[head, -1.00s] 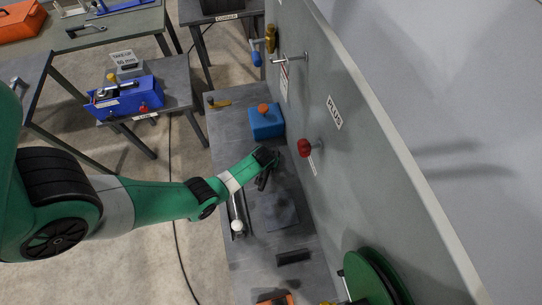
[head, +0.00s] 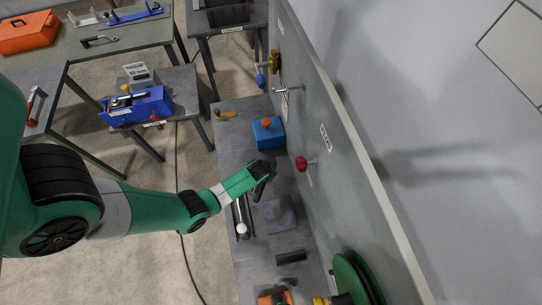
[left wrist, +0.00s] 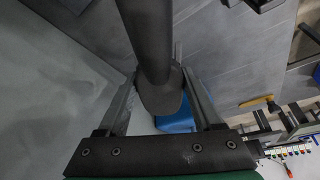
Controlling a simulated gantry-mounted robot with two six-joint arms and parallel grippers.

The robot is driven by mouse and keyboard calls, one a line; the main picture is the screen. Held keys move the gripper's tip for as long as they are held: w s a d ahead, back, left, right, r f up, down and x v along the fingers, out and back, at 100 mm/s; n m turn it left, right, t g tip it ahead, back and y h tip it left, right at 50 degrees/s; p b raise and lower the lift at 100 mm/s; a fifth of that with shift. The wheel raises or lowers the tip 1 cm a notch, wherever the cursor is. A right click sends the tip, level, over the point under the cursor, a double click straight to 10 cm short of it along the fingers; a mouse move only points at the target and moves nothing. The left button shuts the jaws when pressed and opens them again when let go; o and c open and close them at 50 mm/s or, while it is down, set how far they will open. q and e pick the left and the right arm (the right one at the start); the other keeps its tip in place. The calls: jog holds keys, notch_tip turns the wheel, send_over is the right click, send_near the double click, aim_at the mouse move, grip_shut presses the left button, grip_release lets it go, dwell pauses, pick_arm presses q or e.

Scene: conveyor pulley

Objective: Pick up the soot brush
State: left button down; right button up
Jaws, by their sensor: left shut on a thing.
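My left gripper (left wrist: 160,92) is shut on a dark cylindrical thing with a wide rounded end, seemingly the soot brush (left wrist: 150,40). In the left wrist view its shaft runs up between the fingers to the top edge. In the head view my left gripper (head: 264,170) is over the grey bench beside the upright panel, and the dark brush (head: 259,190) points down from it. I cannot tell whether its lower end touches the bench. My right gripper is not in view.
A blue box (head: 268,134) with an orange knob stands beyond the gripper. A red knob (head: 301,163) juts from the panel (head: 340,190) close to its right. A metal tube (head: 241,215) and a dark block (head: 291,257) lie nearer. A yellow-handled tool (head: 227,114) lies at the far end.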

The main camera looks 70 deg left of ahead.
pick_arm(q)
jog(key=s+d+r+p, duration=0.4)
jog(key=s+d, duration=0.2)
jog(key=s, duration=0.1)
jog(key=shift+d+r, duration=0.2)
jog(key=shift+r, duration=0.2)
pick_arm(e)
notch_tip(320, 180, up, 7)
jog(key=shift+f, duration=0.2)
